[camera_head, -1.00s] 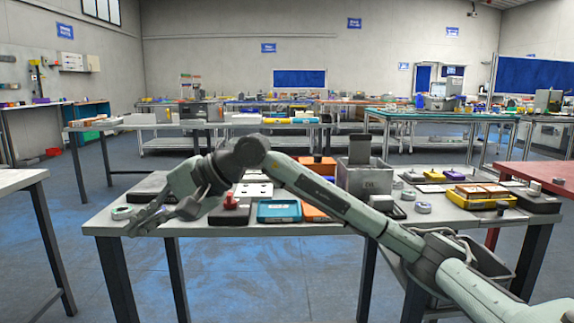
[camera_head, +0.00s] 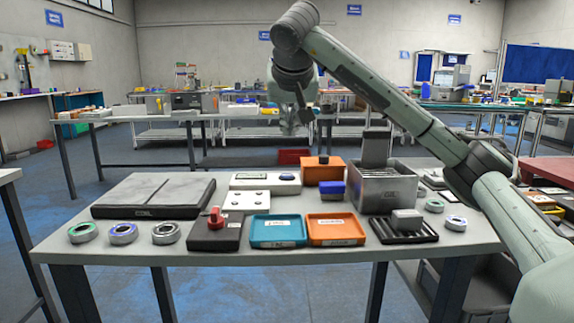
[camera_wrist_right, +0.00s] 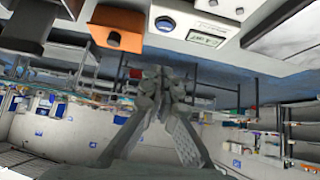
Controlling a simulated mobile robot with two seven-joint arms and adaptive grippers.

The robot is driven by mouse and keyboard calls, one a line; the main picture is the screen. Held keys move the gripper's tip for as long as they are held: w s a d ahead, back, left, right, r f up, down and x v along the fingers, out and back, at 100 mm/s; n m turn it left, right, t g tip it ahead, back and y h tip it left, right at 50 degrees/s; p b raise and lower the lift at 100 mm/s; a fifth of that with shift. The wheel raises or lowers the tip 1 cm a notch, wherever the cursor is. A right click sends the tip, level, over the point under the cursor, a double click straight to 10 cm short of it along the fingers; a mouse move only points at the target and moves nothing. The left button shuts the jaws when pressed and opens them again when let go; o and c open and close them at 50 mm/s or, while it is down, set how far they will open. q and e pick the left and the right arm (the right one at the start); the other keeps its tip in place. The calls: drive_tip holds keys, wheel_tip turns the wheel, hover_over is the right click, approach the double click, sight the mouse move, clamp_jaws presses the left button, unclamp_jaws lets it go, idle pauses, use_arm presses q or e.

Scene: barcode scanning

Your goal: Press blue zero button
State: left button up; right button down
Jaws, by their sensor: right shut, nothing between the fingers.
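A white box (camera_head: 262,183) with a display stands at the back of the near table, and a round dark button (camera_head: 287,177) sits on its top. In the right wrist view the box's display (camera_wrist_right: 204,38) shows upside down, and the round button (camera_wrist_right: 165,24) beside it looks dark blue with a pale rim. Any lettering on it is too small to read. My right gripper (camera_head: 291,125) is shut and empty, raised behind and above the box, apart from it. Its fingers (camera_wrist_right: 163,82) also show in the right wrist view. My left gripper is not in view.
Teal (camera_head: 278,231) and orange trays (camera_head: 336,229) and several tape rolls line the front.

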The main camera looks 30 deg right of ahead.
hover_over(287, 181)
wheel_tip(287, 181, down, 8)
drive_tip(key=shift+w+d+r, duration=0.1)
drive_tip(key=shift+d, duration=0.05)
wheel_tip(287, 181, down, 2)
drive_tip(key=shift+f, duration=0.65)
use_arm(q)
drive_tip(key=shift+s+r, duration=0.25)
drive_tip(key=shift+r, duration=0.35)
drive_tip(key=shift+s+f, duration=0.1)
